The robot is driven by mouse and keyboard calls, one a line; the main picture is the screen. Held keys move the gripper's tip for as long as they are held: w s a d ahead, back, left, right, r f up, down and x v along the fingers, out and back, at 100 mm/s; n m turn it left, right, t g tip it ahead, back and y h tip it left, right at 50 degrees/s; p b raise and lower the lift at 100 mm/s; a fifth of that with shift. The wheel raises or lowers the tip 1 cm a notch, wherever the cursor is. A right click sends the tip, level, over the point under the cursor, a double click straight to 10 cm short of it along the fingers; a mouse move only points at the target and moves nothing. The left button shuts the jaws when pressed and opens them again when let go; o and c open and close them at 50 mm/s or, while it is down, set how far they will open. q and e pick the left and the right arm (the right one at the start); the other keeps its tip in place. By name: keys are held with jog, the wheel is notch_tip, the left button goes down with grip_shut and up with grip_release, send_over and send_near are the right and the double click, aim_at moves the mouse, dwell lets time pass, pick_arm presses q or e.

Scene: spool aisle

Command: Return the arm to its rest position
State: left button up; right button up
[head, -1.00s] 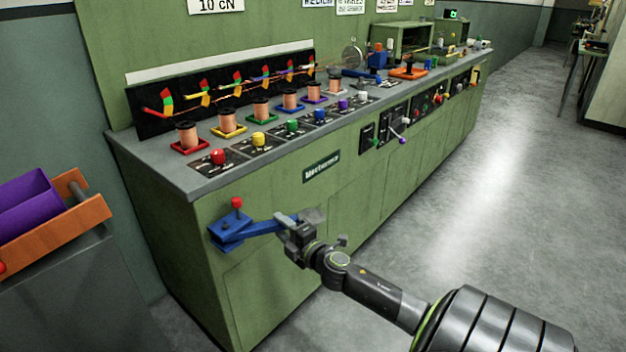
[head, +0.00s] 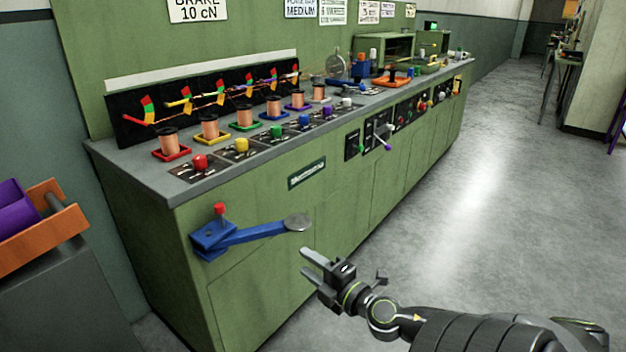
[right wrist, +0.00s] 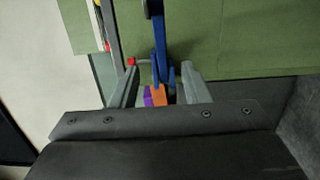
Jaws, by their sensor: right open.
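My right gripper (head: 312,268) is open and empty in the head view, below and to the right of the lever's round end, with a gap between them. In the right wrist view its two fingers (right wrist: 157,85) are spread apart. The blue lever (head: 255,232) is mounted on the front of the green bench, with a red knob (head: 219,209) at its left and a grey disc (head: 298,222) at its right end. The lever also shows in the right wrist view (right wrist: 158,35), beyond the fingers. My left gripper is out of view.
The green bench (head: 260,290) carries several copper spools (head: 210,126) and coloured knobs along its grey top. A purple lever (head: 385,144) sticks out of its front panel. An orange and purple bin (head: 45,240) stands at left. The floor (head: 500,200) at right is clear.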

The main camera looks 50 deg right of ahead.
jog(key=shift+s, duration=0.25)
dwell(0.5)
